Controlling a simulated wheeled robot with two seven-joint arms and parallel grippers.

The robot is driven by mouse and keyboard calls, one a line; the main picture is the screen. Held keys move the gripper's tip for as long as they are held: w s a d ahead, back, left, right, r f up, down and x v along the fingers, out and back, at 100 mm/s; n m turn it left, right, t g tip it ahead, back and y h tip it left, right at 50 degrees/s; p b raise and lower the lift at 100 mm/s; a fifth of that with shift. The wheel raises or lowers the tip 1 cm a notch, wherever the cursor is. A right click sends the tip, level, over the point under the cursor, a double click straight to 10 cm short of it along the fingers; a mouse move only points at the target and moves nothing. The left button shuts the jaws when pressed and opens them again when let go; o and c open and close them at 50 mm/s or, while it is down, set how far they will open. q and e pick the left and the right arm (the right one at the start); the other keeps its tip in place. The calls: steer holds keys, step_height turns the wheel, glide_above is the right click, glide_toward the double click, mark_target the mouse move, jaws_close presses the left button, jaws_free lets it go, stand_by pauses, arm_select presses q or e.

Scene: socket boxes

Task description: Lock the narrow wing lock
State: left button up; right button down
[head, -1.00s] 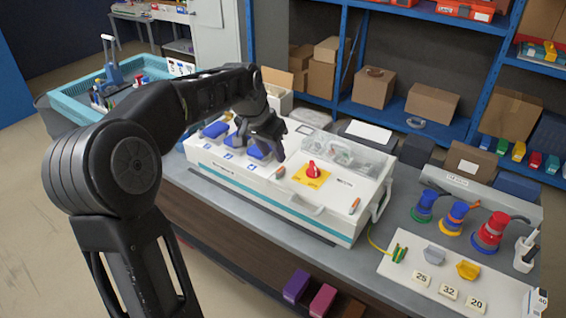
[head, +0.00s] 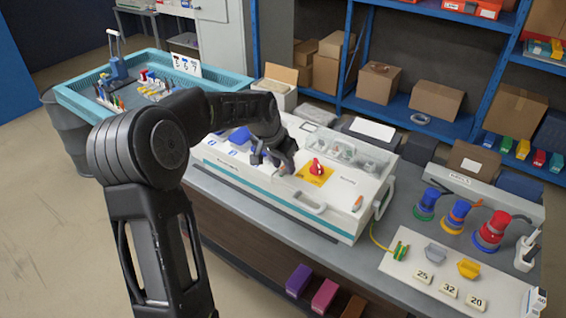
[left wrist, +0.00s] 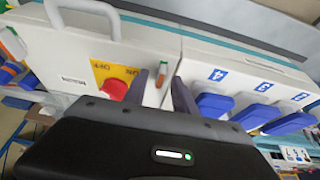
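A small orange lock with a pale body (left wrist: 158,77) sits on the white box's top. In the left wrist view it appears between my left gripper's two dark fingers (left wrist: 160,84), which stand apart. Whether they touch it cannot be told. In the head view my left gripper (head: 272,162) is low over the box, left of the red knob, and mostly hides this lock. A second orange lock (head: 358,203) is at the box's front right; an orange and green piece (left wrist: 10,72) shows at the wrist view's left edge. My right gripper is not in view.
A red knob on a yellow plate (head: 316,172) is close right of the gripper. Blue covers (head: 240,136) lie to its left, and a white handle (head: 308,203) stands in front. A clear-lidded compartment (head: 345,150) is behind. Coloured sockets (head: 459,214) stand farther right.

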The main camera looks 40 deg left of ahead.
arm_select(q)
steer(key=shift+c, duration=0.3)
jaws_close()
